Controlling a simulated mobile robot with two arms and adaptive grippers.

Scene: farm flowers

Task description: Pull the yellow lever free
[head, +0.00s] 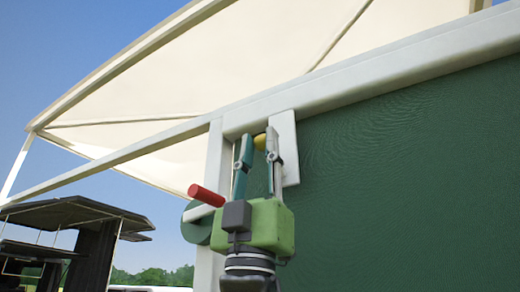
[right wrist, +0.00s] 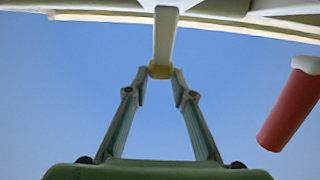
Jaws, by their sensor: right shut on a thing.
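The yellow lever shows as a small yellow end (head: 260,141) between my right gripper's fingertips in the head view. In the right wrist view its yellow tip (right wrist: 160,71) is at the end of a pale bar (right wrist: 165,35). My right gripper (head: 258,145) is raised upright in front of the white frame, its two fingers shut on the yellow tip from both sides. It also shows in the right wrist view (right wrist: 159,76). The fingers hide part of the lever in the head view. My left gripper is not in view.
A red crank handle (head: 207,195) on a round green hub (head: 193,224) is close left of my right gripper. It also shows in the right wrist view (right wrist: 291,107). A white post and beam (head: 370,78) frame a dark green wall (head: 400,180). A cream awning (head: 215,75) spreads overhead.

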